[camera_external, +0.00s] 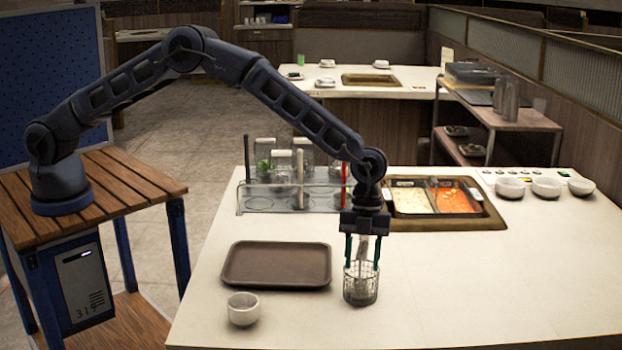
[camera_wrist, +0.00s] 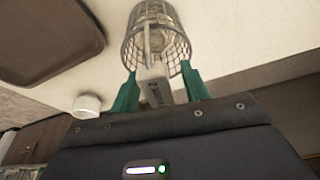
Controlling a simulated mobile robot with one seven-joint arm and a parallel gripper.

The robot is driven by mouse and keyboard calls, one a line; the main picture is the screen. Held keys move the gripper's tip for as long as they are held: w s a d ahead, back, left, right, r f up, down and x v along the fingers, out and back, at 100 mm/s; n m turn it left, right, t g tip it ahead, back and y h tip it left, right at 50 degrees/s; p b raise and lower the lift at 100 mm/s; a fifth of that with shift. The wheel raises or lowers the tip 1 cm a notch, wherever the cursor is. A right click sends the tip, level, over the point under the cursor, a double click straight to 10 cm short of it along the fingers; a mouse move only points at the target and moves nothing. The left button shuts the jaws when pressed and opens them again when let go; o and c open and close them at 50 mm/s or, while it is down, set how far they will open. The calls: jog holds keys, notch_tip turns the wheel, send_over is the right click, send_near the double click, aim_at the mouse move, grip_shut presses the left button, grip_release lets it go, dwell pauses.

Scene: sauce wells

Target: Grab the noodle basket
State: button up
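The noodle basket (camera_external: 361,287) is a wire-mesh cylinder with a pale upright handle, and it appears to stand on the white counter right of the brown tray. My gripper (camera_external: 362,266) points straight down over it. Its two green fingers are spread, one on each side of the handle, with fingertips at about the height of the basket's rim. In the wrist view the basket (camera_wrist: 156,38) is at the top centre, and its handle runs between the fingers of my gripper (camera_wrist: 160,72). Gaps show between the handle and both fingers, so the gripper is open.
The brown tray (camera_external: 277,264) lies left of the basket, with a white cup (camera_external: 243,309) in front of it. A clear rack (camera_external: 257,204) with jars stands behind. Food wells (camera_external: 470,222) are behind right, with several white bowls (camera_external: 547,187) further right. The counter's front right is free.

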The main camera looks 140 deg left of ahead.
grip_shut()
